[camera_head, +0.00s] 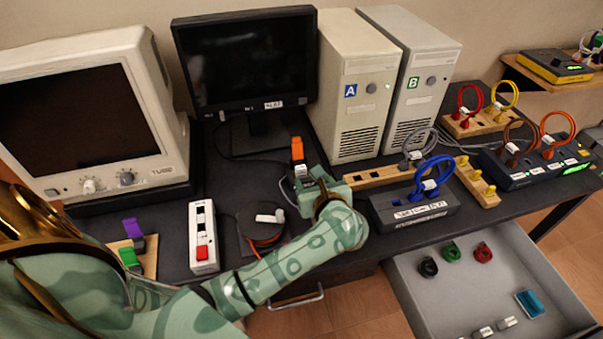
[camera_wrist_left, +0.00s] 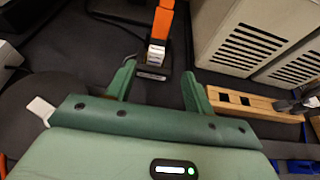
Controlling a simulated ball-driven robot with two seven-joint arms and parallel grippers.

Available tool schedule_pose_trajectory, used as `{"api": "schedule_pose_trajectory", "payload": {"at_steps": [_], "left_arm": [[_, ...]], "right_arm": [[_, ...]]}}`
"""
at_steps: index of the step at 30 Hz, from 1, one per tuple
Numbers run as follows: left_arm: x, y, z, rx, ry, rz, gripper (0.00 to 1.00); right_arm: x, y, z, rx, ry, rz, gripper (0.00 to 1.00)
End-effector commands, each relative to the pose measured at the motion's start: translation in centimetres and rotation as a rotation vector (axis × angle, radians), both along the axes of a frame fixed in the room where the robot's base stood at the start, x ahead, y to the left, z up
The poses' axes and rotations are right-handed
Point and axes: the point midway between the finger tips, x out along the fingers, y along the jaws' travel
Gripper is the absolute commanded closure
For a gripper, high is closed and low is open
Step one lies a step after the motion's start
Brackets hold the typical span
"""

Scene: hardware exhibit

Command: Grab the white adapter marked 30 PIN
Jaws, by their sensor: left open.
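My left gripper (camera_head: 311,184) is open and empty over the dark desk. In the left wrist view its two green fingertips (camera_wrist_left: 158,74) stand apart. Just beyond them is a small white piece with a label (camera_wrist_left: 156,54), joined to an orange connector (camera_wrist_left: 163,20); a dark labelled end sits at its near side. In the head view the orange connector (camera_head: 298,149) stands upright in front of the monitor, its lower part close to my fingers. Small white pieces (camera_head: 507,322) also lie in the open drawer. I cannot read 30 PIN on any of them. My right gripper is not in view.
White computer tower A (camera_head: 342,120) stands just behind my gripper, tower B (camera_head: 415,110) to its right. A wooden block (camera_head: 372,178) lies right of my fingers. The open drawer (camera_head: 425,311) is at front right.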

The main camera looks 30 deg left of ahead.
Motion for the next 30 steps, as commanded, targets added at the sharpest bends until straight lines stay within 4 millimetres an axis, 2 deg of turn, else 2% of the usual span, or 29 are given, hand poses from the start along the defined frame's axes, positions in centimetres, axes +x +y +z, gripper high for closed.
{"api": "schedule_pose_trajectory", "payload": {"at_steps": [3, 8, 16, 25, 26, 30], "left_arm": [[1.2, 1.4, -0.9, 0.004, 0.0, -0.001, 0.47], [1.9, 2.3, -1.4, 0.003, 0.001, -0.001, 0.47], [3.8, 5.3, -3.6, 0.005, 0.001, -0.001, 0.47], [4.3, 5.9, -3.8, 0.003, 0.001, -0.001, 0.47], [4.3, 5.9, -3.8, 0.003, 0.001, -0.001, 0.5], [4.3, 5.9, -3.8, 0.003, 0.001, -0.001, 0.89]], "right_arm": [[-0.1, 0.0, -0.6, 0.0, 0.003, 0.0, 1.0], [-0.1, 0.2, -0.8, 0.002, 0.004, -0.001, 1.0], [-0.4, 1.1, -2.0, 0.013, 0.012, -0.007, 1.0], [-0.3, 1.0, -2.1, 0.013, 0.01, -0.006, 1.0], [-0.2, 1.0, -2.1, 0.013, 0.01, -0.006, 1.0], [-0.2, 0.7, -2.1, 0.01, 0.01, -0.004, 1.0]]}}
